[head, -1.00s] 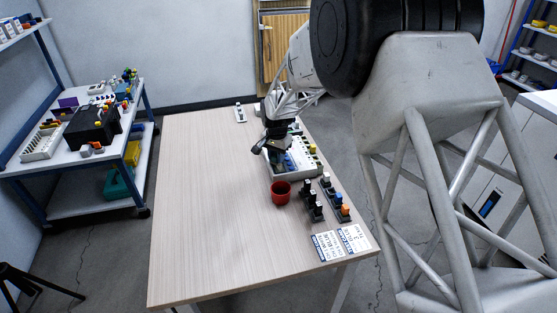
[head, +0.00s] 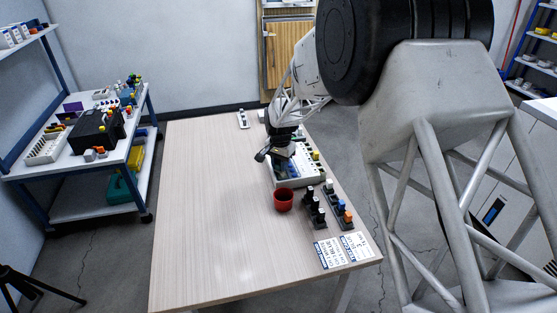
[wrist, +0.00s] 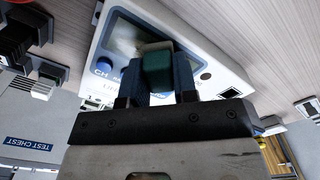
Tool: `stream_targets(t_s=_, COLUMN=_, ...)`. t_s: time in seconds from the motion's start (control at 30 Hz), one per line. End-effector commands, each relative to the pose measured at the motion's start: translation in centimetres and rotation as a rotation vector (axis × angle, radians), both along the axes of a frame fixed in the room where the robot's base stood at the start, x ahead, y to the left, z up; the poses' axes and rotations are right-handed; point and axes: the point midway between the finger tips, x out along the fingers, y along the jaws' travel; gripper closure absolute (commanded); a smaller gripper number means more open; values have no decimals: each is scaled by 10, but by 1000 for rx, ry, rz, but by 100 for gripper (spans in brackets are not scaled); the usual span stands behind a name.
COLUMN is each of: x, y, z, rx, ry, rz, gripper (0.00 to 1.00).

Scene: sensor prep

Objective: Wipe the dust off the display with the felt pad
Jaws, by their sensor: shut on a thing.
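My gripper (head: 281,155) is over the white instrument box (head: 306,181) on the table. In the wrist view its blue fingers (wrist: 168,82) are shut on a green block, the felt pad (wrist: 157,60). The display (wrist: 122,38) is a dark-edged window in the white face, with a dull brownish-grey area on it. The pad overlaps the display's right part in the wrist view and hides some of it. I cannot tell whether the pad touches the display. In the head view the gripper covers much of the display.
A red cup (head: 283,201) stands in front of the instrument. Dark blocks with coloured knobs (head: 341,208) and printed label cards (head: 342,251) are to its right and front. A small white-topped strip (head: 243,119) lies at the back. The table's left half (head: 205,210) is clear.

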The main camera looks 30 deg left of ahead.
Motion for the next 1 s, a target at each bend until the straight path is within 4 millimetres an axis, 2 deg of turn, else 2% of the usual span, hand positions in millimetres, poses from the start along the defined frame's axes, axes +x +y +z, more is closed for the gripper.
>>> stream_targets(t_s=0.57, x=-38, y=-38, z=0, rx=-1, ry=1, rz=0, gripper=95)
stream_targets(t_s=0.63, x=-37, y=-37, z=3, rx=-1, ry=1, rz=0, gripper=95)
stream_targets(t_s=0.7, x=-36, y=-36, z=24, rx=3, ry=-3, rz=0, gripper=95)
stream_targets(t_s=1.0, x=-37, y=-37, z=50, rx=0, ry=0, rz=0, gripper=95)
